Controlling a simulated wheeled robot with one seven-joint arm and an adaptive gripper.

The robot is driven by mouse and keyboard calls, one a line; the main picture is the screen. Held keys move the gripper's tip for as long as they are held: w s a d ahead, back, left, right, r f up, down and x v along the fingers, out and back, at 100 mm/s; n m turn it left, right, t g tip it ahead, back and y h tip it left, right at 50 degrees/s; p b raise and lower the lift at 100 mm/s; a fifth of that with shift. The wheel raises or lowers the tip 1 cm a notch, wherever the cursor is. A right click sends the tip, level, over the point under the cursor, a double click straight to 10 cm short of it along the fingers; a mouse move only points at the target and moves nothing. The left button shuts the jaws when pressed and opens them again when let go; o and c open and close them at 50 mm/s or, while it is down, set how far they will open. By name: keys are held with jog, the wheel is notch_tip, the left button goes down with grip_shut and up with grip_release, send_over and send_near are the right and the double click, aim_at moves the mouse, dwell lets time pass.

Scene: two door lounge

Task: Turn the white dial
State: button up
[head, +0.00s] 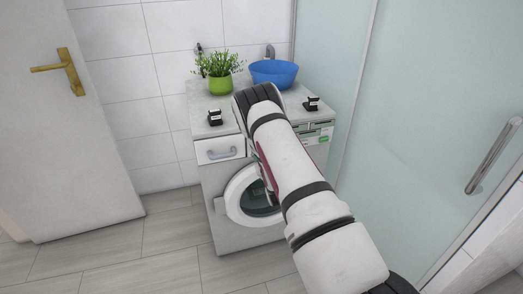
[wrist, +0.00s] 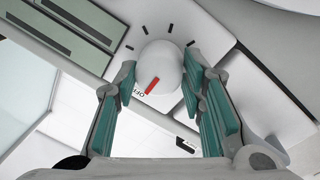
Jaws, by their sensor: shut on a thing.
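The white dial (wrist: 158,68) shows in the wrist view, round and pale, with a red mark on its face near the "OFF" label. Several dark tick marks stand on the panel around it. My gripper (wrist: 161,78) has its teal-padded fingers on both sides of the dial and is shut on it. In the head view my arm covers the dial and the gripper. The washing machine (head: 221,232) stands against the tiled wall there.
A green potted plant (head: 220,84), a blue bowl (head: 274,73) and two small dark items stand on the counter above the machine. A glass partition (head: 437,110) is on the right. A white door (head: 80,150) with a brass handle is on the left. The floor between is clear.

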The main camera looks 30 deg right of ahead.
jog(key=shift+f, duration=0.1)
jog(key=o, duration=1.1)
jog(key=shift+o, duration=0.2)
jog(key=v, duration=1.2)
